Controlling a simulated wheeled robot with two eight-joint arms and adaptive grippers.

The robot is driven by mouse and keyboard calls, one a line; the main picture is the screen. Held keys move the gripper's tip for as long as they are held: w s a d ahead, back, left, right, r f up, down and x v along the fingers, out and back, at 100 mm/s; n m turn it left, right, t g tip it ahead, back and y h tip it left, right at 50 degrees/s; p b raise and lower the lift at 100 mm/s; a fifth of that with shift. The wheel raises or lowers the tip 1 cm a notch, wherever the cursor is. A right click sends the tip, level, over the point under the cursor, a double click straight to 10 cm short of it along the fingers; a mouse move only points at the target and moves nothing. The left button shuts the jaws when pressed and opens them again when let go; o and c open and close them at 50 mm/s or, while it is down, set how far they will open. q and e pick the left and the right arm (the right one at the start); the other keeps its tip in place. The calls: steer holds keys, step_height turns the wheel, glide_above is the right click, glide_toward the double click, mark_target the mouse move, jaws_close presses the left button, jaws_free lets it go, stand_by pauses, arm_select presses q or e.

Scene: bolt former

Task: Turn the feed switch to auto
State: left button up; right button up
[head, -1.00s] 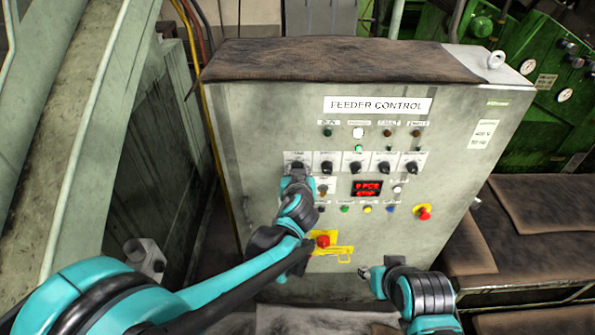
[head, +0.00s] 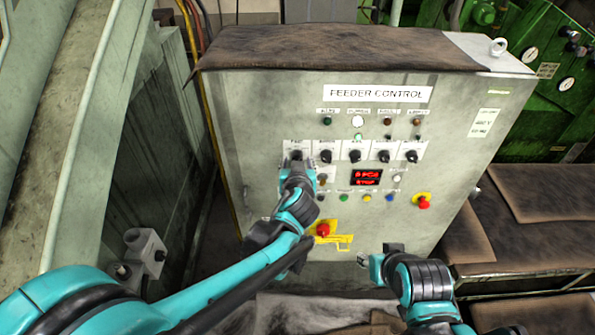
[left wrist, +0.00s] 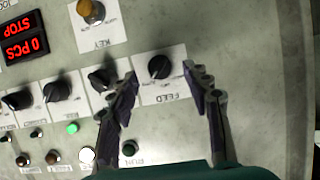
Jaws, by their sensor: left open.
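The feed switch is a black rotary knob (left wrist: 158,67) on a white plate marked FEED. It is at the left end of the switch row, and the head view shows it (head: 296,154) just above my left gripper (head: 297,172). In the left wrist view my left gripper (left wrist: 160,76) is open, with one finger on either side of the knob's plate. I cannot tell whether a finger touches the knob, nor which setting it points to. My right gripper (head: 368,262) is low in front of the panel, apart from it; its jaw opening is unclear.
The feeder control cabinet (head: 245,120) carries several neighbouring knobs, including one (left wrist: 100,78) close beside a left finger. A key switch (left wrist: 90,10) and red display (head: 367,177) reading STOP are nearby. A red knob on yellow (head: 322,230) and an emergency button (head: 423,202) sit lower.

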arm_select(q)
steer(key=v, duration=0.9)
steer(key=shift+s, duration=0.3)
steer(key=shift+r, duration=0.1)
steer(key=s+a+f+g+y, duration=0.1)
steer(key=s+a+f+g, duration=0.2)
steer(key=a, duration=0.5)
steer(key=s+a+f+g+y, duration=0.1)
steer(key=s+a+f, duration=0.2)
steer(key=s+a, duration=0.3)
steer(key=s+a+f+g+h, duration=0.2)
steer(key=s+a+f, duration=0.1)
steer(key=s, duration=0.5)
steer(key=shift+a+f+b, duration=0.35)
steer(key=shift+a+b, duration=0.05)
steer(key=shift+a, duration=0.05)
